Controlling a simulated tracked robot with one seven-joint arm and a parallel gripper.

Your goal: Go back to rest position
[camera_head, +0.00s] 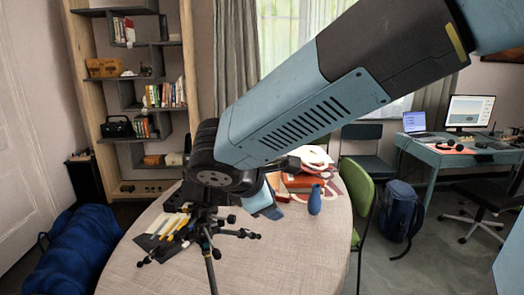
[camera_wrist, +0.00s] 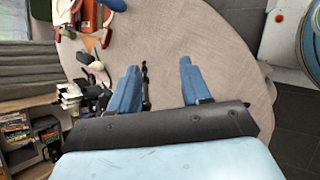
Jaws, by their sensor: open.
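My gripper (camera_wrist: 160,84) is open in the wrist view, with its two blue fingers spread over bare table and nothing between them. In the head view my arm reaches from the upper right down over the round table (camera_head: 290,255), and its elbow hides part of the tabletop. A black tripod (camera_head: 209,240) stands on the table just below the elbow. Dark tripod-like parts also show left of the fingers in the wrist view, partly hidden by the gripper.
A blue vase (camera_head: 315,200) stands on the table, with books (camera_head: 302,181) behind it. Yellow and dark tools (camera_head: 172,228) lie at the left. A green chair (camera_head: 358,190) stands at the right edge, with a blue backpack (camera_head: 400,212) beyond.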

